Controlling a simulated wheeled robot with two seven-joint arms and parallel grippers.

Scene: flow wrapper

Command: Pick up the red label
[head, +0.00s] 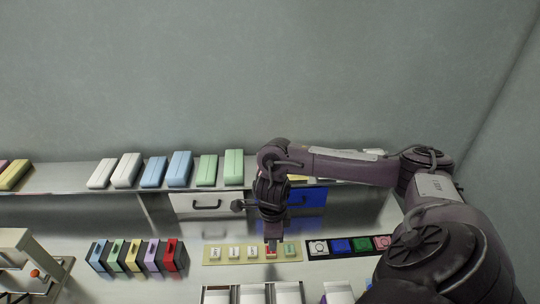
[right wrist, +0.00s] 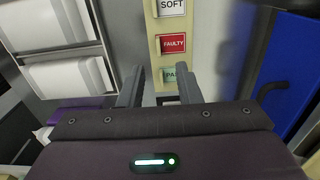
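The red label (right wrist: 172,44), marked FAULTY, sits on a beige strip (right wrist: 157,100) in a row with other labels, between a white SOFT label (right wrist: 171,8) and a green label (right wrist: 170,75). In the head view the red label (head: 271,253) is near the strip's right end, partly hidden by my right gripper (head: 271,241), which points down over it. In the right wrist view my right gripper (right wrist: 160,84) is open and empty. Its fingertips are apart on both sides of the strip near the green label, and the red label lies just beyond them. My left gripper is not in view.
A black strip with coloured tiles (head: 341,245) lies right of the labels. Several coloured holders (head: 135,256) stand to the left. White trays (head: 252,293) lie in front. Behind are a white drawer (head: 195,205), a blue drawer (head: 315,199) and a shelf with coloured packs (head: 180,168).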

